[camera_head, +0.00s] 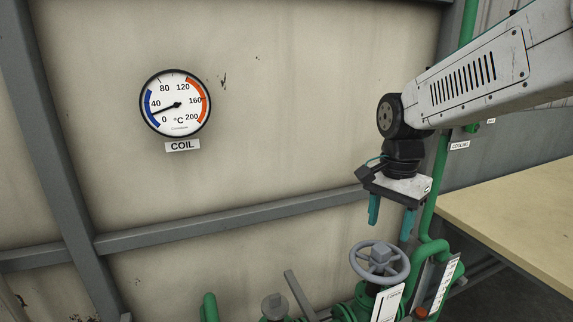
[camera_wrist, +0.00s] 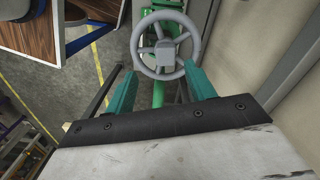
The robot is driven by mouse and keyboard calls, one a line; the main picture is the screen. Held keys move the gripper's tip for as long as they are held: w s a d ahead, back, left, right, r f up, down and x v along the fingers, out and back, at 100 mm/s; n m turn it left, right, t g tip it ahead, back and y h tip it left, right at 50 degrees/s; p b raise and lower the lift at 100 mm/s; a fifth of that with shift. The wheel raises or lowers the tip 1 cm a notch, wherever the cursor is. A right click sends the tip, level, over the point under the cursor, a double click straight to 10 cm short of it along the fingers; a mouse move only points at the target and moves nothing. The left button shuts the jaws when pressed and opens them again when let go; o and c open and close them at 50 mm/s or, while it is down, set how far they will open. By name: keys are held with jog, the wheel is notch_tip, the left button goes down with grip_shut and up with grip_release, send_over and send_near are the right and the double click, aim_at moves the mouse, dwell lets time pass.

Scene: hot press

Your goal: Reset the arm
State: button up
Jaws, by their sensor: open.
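My gripper (camera_head: 391,220) hangs from the end of my arm with its teal fingers pointing down. The fingers are apart with nothing between them. A grey handwheel (camera_head: 380,262) sits on a green valve below the fingertips, and a gap shows between them in the head view. In the wrist view, the handwheel (camera_wrist: 166,45) shows beyond the two spread fingers of my gripper (camera_wrist: 162,80).
A round gauge (camera_head: 175,103) labelled COIL hangs on the wall, its needle near the low end. Green pipes (camera_head: 437,190) run up beside my gripper. A tan tabletop (camera_head: 515,205) is at the right. A grey lever (camera_head: 299,295) stands left of the handwheel.

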jog(key=s+d+r+n+t, duration=0.1)
jog(key=s+d+n, duration=0.2)
jog(key=s+n, duration=0.7)
jog(key=s, duration=1.1)
jog(key=shift+d+n+t, duration=0.15)
jog(key=shift+n+t, duration=0.15)
